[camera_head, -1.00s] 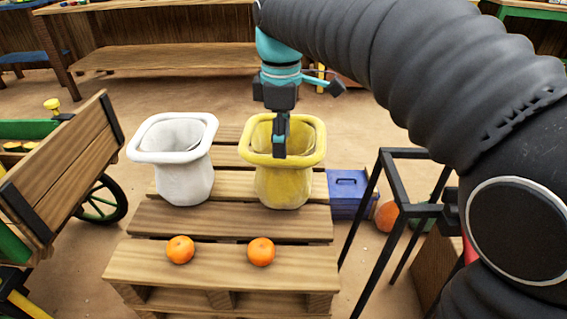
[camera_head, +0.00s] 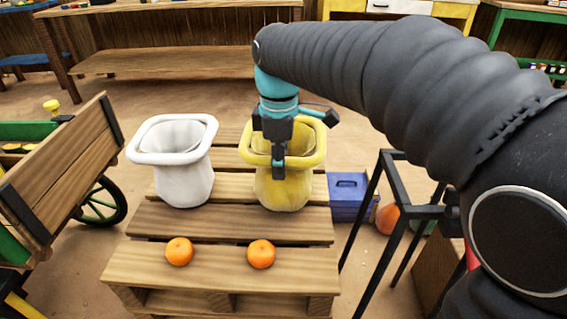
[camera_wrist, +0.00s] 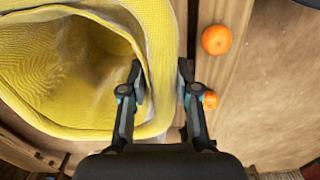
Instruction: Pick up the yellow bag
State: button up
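The yellow bag (camera_head: 283,190) stands upright and open-topped on a wooden pallet, to the right of a white bag. My gripper (camera_head: 278,170) is at the near side of its rim. In the wrist view the yellow bag (camera_wrist: 70,75) fills the left. There my gripper (camera_wrist: 161,85) has its fingers apart and straddles the rolled rim, one finger on the inner side and one on the outer side. I see no clear squeeze on the rim. My wrist and gripper hide part of the rim in the head view.
The white bag (camera_head: 184,185) stands close on the left. Two oranges (camera_head: 179,251) (camera_head: 261,254) lie on the pallet's (camera_head: 220,272) front boards. A blue box (camera_head: 347,205) and a black metal frame (camera_head: 378,195) are on the right. A wooden cart (camera_head: 62,170) is on the left.

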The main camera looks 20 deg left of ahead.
grip_shut()
